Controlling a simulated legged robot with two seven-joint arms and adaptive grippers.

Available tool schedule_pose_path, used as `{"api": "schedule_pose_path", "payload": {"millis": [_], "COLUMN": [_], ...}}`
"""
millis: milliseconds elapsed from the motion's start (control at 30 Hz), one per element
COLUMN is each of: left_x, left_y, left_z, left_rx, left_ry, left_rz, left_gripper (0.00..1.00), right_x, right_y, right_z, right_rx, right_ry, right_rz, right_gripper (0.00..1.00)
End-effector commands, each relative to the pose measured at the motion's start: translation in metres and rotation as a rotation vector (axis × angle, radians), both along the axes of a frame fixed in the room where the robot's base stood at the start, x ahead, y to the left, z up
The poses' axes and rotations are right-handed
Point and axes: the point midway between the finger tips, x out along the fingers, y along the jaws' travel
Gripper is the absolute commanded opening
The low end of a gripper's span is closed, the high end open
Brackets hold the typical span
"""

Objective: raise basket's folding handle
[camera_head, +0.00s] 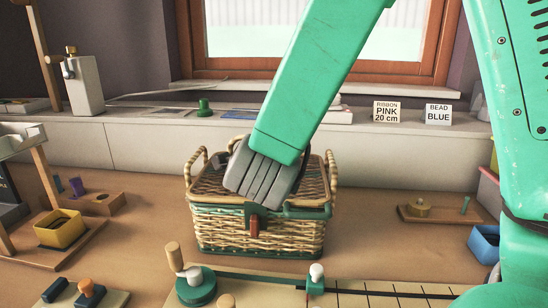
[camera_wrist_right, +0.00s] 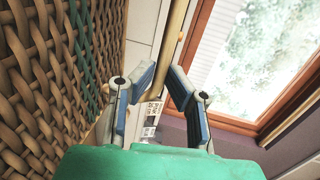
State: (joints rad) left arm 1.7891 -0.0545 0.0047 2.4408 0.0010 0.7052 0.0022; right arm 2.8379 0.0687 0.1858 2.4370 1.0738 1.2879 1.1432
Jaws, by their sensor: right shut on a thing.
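The wicker basket (camera_head: 260,232) stands on the table in the middle of the head view, with green trim, a brown front clasp (camera_head: 254,226) and raised loops at its left and right ends. My right gripper (camera_head: 262,178) is over the basket's top, its grey body covering the middle of the lid. In the right wrist view, its two blue-padded fingers (camera_wrist_right: 161,88) flank a thin tan rod (camera_wrist_right: 178,38), which looks like the folding handle; the contact itself is hard to see. Woven wicker (camera_wrist_right: 45,90) fills that view's left side. My left gripper is out of view.
A green crank stand (camera_head: 195,286) and a board lie in front of the basket. Yellow (camera_head: 60,232) and blue (camera_head: 484,243) bins stand at either side. Label cards (camera_head: 387,111) stand on the ledge behind. Bare table shows right of the basket.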

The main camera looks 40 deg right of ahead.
Motion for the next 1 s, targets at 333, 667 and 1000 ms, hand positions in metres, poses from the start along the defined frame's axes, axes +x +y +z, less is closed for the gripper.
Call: {"api": "schedule_pose_path", "payload": {"millis": [333,667,1000], "left_x": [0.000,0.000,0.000], "left_y": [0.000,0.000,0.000], "left_z": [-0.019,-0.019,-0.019], "left_rx": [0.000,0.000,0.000], "left_ry": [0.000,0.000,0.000], "left_rz": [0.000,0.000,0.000], "left_gripper": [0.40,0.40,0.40], "right_x": [-0.004,-0.004,-0.004], "right_y": [0.004,0.005,0.004], "right_z": [-0.006,-0.006,-0.004], "right_rx": [-0.052,-0.053,-0.056], "right_ry": [-0.041,-0.041,-0.046], "right_rz": [0.003,0.003,0.002], "right_gripper": [0.00,0.00,0.20]}}
